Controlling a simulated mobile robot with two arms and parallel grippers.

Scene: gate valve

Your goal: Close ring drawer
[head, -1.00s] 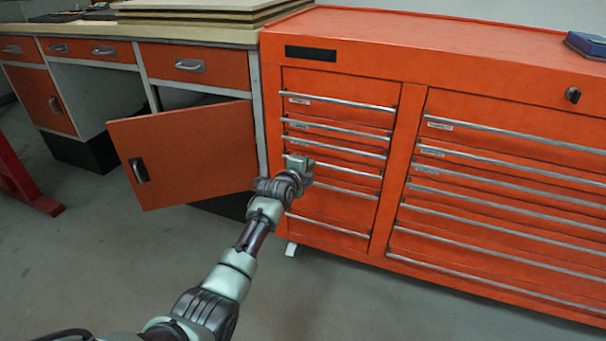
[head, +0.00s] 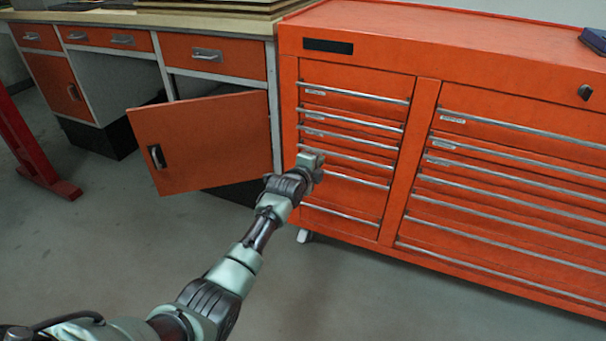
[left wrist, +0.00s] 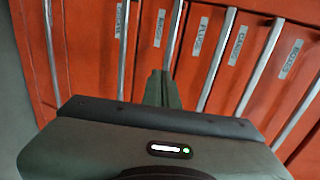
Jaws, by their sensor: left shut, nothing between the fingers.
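The orange tool chest (head: 390,60) stands at the right in the head view, with a narrow left column of drawers (head: 345,200) and a wide right column. The drawers in view look flush with the front. My left gripper (head: 312,158) is shut and empty, at the left part of the narrow column. In the left wrist view its closed fingers (left wrist: 160,88) point at the drawer fronts, between silver handle bars (left wrist: 215,62). Small labels (left wrist: 198,36) mark the drawers, but I cannot surely read which is the ring drawer. Contact with the front cannot be told. My right gripper is not in view.
A workbench (head: 150,20) stands left of the chest, with its orange cabinet door (head: 205,140) swung open beside my left arm. A red stand (head: 35,150) is at the far left. The grey floor (head: 120,240) in front is clear.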

